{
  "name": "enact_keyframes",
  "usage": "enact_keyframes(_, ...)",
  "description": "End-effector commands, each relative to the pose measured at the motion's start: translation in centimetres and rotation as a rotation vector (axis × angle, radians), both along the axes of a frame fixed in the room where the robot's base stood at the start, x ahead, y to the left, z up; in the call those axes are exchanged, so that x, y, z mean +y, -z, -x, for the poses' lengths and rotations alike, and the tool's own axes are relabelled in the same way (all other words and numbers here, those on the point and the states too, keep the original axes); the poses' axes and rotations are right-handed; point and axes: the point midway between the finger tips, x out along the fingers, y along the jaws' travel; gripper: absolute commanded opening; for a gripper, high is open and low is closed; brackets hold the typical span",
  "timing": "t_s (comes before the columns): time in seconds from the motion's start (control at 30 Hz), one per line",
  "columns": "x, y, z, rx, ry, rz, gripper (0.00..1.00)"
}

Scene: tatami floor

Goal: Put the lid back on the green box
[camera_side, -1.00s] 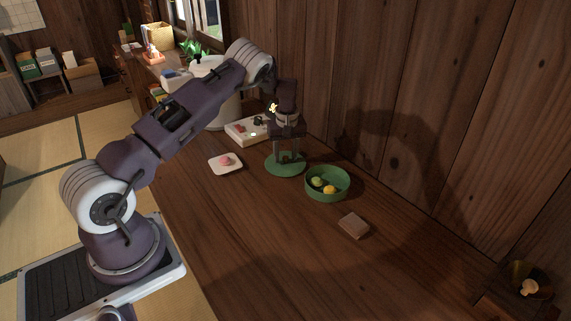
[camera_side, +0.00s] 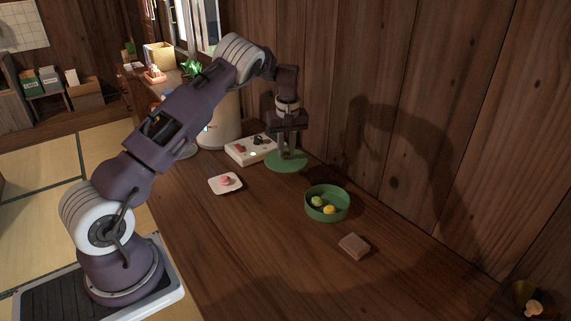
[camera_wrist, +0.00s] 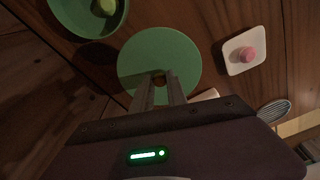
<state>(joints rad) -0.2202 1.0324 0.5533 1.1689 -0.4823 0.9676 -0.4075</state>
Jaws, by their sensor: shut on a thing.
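The green box (camera_side: 310,210) is a round open bowl-like container on the wooden table, with a green ball and a yellow ball inside. Its lid (camera_side: 272,161) is a flat green disc, held level above the table, behind and left of the box. My gripper (camera_side: 286,155) points down and is shut on the lid's small knob. In the wrist view the lid (camera_wrist: 160,45) lies under my fingertips (camera_wrist: 160,82), which hide most of the knob. The box (camera_wrist: 65,24) shows at the upper left there, partly cut off.
A white plate (camera_side: 214,185) with a pink sweet lies left of the box. A white panel box (camera_side: 245,150) and a white cylinder (camera_side: 218,125) stand behind. A brown block (camera_side: 354,245) lies in front of the box. A wooden wall (camera_side: 420,150) rises close on the right.

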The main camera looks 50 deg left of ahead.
Motion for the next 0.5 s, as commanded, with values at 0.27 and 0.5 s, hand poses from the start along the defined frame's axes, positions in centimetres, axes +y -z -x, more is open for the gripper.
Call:
enact_keyframes(0.27, -8.9, -0.9, -2.6, 0.001, -0.035, 0.002, 0.0)
enact_keyframes(0.5, -15.5, -1.0, -3.5, -0.002, -0.076, 0.0, 0.0)
